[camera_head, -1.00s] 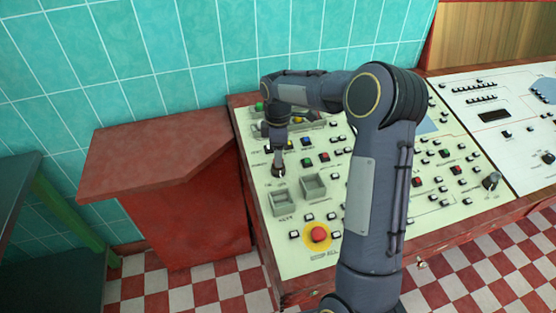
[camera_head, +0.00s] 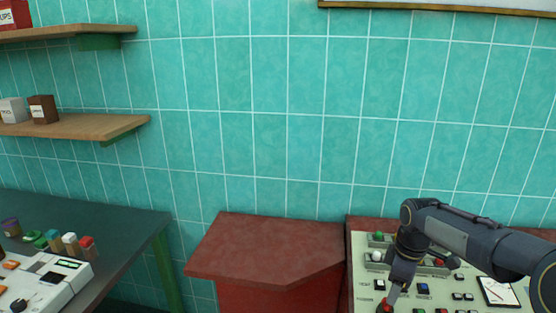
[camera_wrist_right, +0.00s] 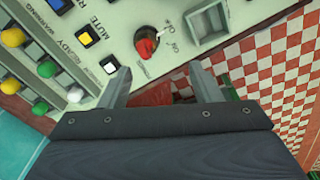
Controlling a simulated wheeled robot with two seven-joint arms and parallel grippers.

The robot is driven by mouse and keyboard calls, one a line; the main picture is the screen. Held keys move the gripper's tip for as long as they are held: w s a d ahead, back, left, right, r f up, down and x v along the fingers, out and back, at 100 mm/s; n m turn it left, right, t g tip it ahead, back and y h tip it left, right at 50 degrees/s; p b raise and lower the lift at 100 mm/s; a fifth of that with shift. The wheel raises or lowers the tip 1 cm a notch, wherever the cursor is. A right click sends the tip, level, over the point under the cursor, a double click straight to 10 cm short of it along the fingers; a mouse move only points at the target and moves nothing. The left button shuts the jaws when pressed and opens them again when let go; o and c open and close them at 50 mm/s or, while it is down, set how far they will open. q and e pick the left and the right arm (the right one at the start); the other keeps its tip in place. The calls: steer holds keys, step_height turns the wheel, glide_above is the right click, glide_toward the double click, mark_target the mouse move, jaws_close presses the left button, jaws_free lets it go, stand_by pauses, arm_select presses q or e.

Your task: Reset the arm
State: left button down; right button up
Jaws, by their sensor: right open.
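My right arm comes in from the lower right of the head view. Its gripper (camera_head: 390,300) points down over the cream control panel (camera_head: 366,270). In the right wrist view the gripper (camera_wrist_right: 162,85) is open, with two grey fingers apart and nothing held between them. A red-topped rotary knob (camera_wrist_right: 147,45) on the panel lies just beyond the fingertips, and I see no contact. A red knob top also shows at the fingertips in the head view (camera_head: 385,307). My left gripper is not in view.
Coloured buttons (camera_wrist_right: 46,69) line the panel, and a square recess (camera_wrist_right: 205,20) lies near the knob. A red slanted desk (camera_head: 265,248) stands left of the panel. A dark table (camera_head: 110,225) with a white device (camera_head: 50,280) is far left, below wooden shelves (camera_head: 100,126). Tiled wall lies behind.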

steer(key=s+a+r+m+t+y, duration=0.1)
steer(key=s+a+r+m, duration=0.2)
steer(key=s, duration=0.5)
steer(key=s+a+r+m+t+y, duration=0.1)
steer(key=s+a+r+m+t, duration=0.2)
steer(key=s, duration=0.5)
steer(key=s+a+f+m, duration=0.1)
steer(key=s+a+m, duration=0.1)
steer(key=s, duration=0.3)
steer(key=s+a+f+m+t+y, duration=0.1)
steer(key=s+a+f+m, duration=0.1)
steer(key=s+a+m, duration=0.1)
steer(key=shift+s+m, duration=0.8)
steer(key=shift+s, duration=0.45)
